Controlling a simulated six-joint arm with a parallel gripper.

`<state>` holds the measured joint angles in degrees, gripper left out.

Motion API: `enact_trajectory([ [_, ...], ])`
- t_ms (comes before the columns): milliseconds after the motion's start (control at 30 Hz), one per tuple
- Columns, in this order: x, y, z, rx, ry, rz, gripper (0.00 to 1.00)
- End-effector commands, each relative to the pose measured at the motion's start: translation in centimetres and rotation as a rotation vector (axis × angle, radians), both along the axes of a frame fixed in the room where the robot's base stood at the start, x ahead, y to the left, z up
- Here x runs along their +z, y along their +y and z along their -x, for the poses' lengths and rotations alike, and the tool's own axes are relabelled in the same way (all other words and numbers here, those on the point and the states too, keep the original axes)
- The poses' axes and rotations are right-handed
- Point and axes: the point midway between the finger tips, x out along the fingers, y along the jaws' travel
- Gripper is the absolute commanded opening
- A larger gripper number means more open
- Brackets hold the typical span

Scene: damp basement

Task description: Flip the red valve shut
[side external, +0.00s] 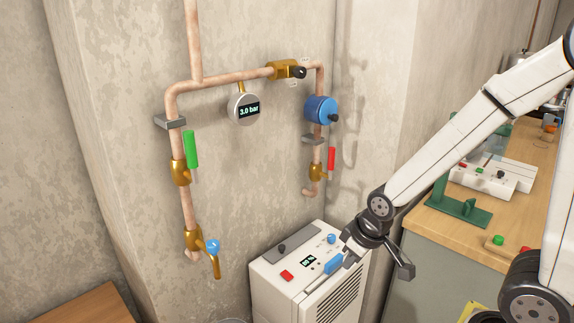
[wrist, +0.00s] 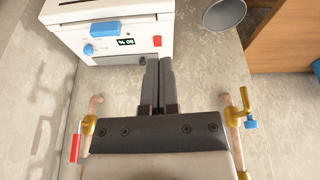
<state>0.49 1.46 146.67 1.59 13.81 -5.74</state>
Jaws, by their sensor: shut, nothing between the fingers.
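The red valve handle (side external: 331,158) stands upright beside the right-hand pipe, roughly in line with it. Its brass valve body (side external: 316,172) sits on that pipe, below the blue round device. In the wrist view the red handle (wrist: 75,148) is at the lower left, next to its brass body (wrist: 88,124). My gripper (wrist: 160,62) is shut and empty, with its fingers together in the middle of the wrist view. In the side view my gripper (side external: 347,257) is below and to the right of the red handle, in front of the white machine, and apart from the valve.
A white machine (side external: 302,290) with buttons stands on the floor below the pipes. A green handle (side external: 190,149) and a blue-handled tap (side external: 212,247) are on the left pipe. A gauge (side external: 246,109) reads 3.0 bar. A wooden bench (side external: 440,228) is at right.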

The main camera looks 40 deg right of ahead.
Motion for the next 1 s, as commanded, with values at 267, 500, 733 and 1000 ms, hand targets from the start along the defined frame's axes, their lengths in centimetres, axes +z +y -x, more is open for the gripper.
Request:
enact_trajectory([
  [267,-0.2,-0.8,-3.0,0.12,-0.175,0.069,0.0],
  [500,0.1,-2.1,-5.7,0.221,-0.337,0.191,0.0],
  [733,0.8,-3.8,-7.7,0.3,-0.469,0.355,0.0],
  [1000,2.1,-6.2,-9.2,0.373,-0.583,0.598,0.0],
])
